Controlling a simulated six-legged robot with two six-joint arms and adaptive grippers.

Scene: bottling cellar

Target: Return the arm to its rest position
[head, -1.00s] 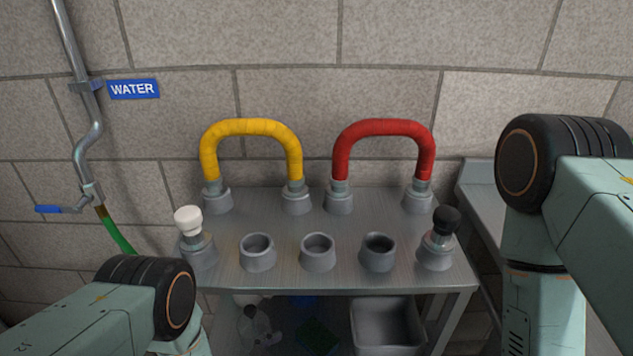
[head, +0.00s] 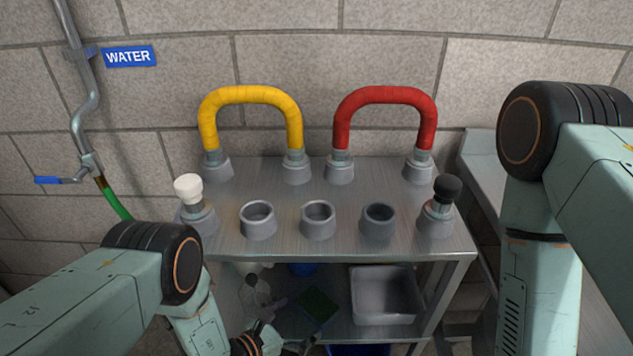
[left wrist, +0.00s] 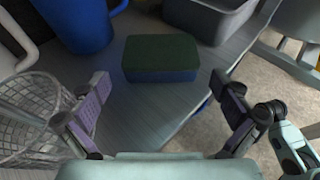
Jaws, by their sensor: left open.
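My left arm (head: 110,285) comes in from the left and bends down at its black joint. My left gripper (head: 290,338) shows only partly at the bottom edge of the head view, by the lower shelf. In the left wrist view its two fingers (left wrist: 160,88) are wide apart with nothing held between them. A green-topped blue sponge (left wrist: 162,58) lies on the shelf beyond the fingertips. My right arm (head: 545,220) stands at the right; its gripper is out of view.
The steel table (head: 320,245) carries a yellow hose loop (head: 250,97), a red hose loop (head: 385,97), grey sockets, a white plug (head: 188,188) and a black plug (head: 446,190). Below are a grey bin (head: 385,295), a blue container (left wrist: 80,22) and a wire basket (left wrist: 35,110).

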